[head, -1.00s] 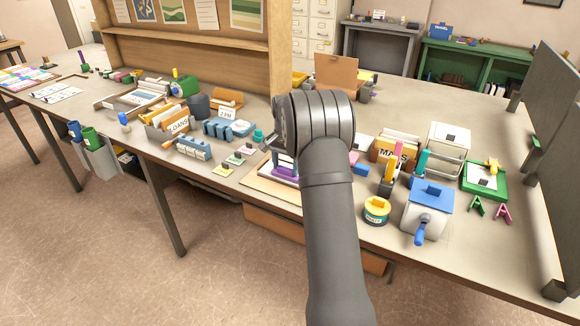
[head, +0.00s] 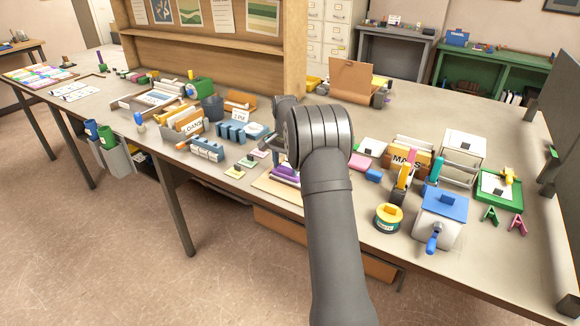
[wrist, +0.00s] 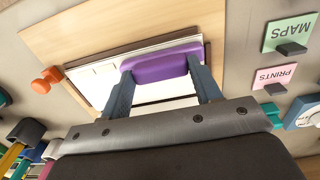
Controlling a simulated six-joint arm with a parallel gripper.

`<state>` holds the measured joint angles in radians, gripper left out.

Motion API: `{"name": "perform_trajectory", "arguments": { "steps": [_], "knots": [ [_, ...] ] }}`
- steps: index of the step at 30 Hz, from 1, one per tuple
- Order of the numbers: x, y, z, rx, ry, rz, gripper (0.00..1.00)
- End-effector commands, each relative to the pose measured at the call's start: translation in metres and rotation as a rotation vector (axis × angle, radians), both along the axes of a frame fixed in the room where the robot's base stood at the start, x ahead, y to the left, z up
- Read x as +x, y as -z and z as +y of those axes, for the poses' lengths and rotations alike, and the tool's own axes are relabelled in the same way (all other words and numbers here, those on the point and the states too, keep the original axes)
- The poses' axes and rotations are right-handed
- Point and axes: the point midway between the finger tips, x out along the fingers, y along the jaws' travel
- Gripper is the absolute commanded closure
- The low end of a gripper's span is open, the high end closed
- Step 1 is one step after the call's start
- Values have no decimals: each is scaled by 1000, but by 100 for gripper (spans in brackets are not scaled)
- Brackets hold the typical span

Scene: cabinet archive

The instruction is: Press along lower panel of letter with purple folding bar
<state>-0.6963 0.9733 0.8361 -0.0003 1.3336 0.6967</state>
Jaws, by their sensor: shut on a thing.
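The purple folding bar (wrist: 160,66) is gripped between the two blue-grey fingers of my gripper (wrist: 158,76), which is shut on it. The bar lies across the white letter (wrist: 92,84) in the wrist view. I cannot tell whether it touches the paper. The letter lies in a dark-edged frame on a pale wooden board (wrist: 95,28). Part of the letter is hidden by the bar, fingers and wrist. In the head view the purple bar (head: 286,171) shows just left of my arm, above the board (head: 268,187) near the bench's front edge. My arm hides most of the letter there.
An orange knob (wrist: 42,84) sits at the board's left in the wrist view. Green MAPS (wrist: 287,33) and pink PRINTS (wrist: 275,77) tags lie on the right. In the head view, a yellow tape tin (head: 388,218) and a blue-topped box (head: 440,205) stand right of my arm.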

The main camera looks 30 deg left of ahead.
Motion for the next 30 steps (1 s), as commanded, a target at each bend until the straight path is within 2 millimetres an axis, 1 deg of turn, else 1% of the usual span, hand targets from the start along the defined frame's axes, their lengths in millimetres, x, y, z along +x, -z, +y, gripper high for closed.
{"name": "perform_trajectory", "arguments": {
  "steps": [3,7,16,25,30],
  "knots": [
    [0,-1,4,1,0,-1,61],
    [0,-1,1,0,0,-1,61],
    [0,1,-18,1,0,-1,61],
    [0,2,-28,0,1,-1,61],
    [1,2,-40,-1,1,0,61]
  ]
}}
